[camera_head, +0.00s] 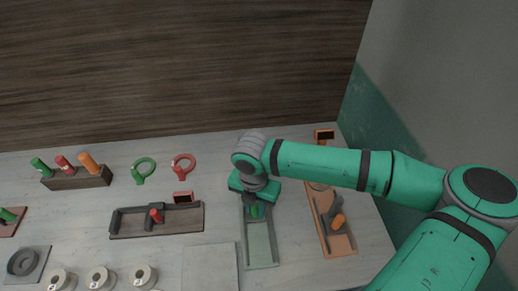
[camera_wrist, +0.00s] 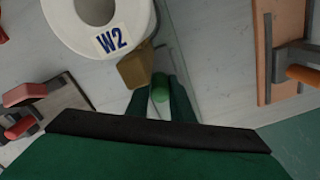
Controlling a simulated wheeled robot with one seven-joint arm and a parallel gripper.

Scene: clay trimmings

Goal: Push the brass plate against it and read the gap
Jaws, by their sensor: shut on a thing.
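My gripper (camera_head: 252,203) reaches down at the far end of a green-floored tray (camera_head: 260,245). In the wrist view its two green fingers (camera_wrist: 161,100) are shut on a green knob (camera_wrist: 160,87), which also shows in the head view (camera_head: 256,211). Just beyond the knob is the brass plate (camera_wrist: 137,68), a tan block. A large white ring marked W2 (camera_wrist: 132,30) lies beside the plate. Their edges look close or touching in the wrist view; I cannot tell whether a gap is left. In the head view my arm and gripper hide the plate and this ring.
An orange tray (camera_head: 338,243) with an orange knob stands close on the right. A dark tray (camera_head: 130,222) with a red knob stands on the left. Several white rings (camera_head: 101,279) lie at the front left. A bare pale panel (camera_head: 210,268) lies left of the green tray.

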